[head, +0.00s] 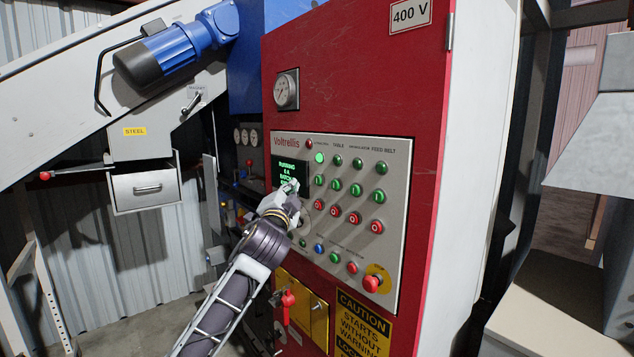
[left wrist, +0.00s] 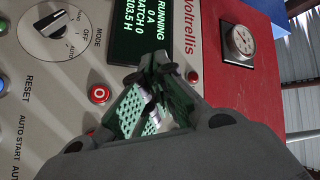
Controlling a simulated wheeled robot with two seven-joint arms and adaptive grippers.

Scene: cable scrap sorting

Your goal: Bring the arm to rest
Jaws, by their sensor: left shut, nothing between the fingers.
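My left gripper (head: 291,188) is in front of the control panel (head: 395,160) of the red cabinet, near its lit screen. In the left wrist view the gripper (left wrist: 158,75) is shut and empty, its fingertips over the lower edge of the screen (left wrist: 145,30). I cannot tell whether the fingertips touch the panel. The screen shows green text with the word RUNNING. The left arm comes up from the bottom of the head view and hides part of the panel's lower left. My right gripper is not in view.
A red emergency knob (head: 371,283) sticks out at the panel's lower right. A red handle (head: 287,299) is on a yellow plate below. A steel drawer (head: 146,190) and a red-tipped lever (head: 47,176) are at left. A pale worktop (head: 545,310) is at right.

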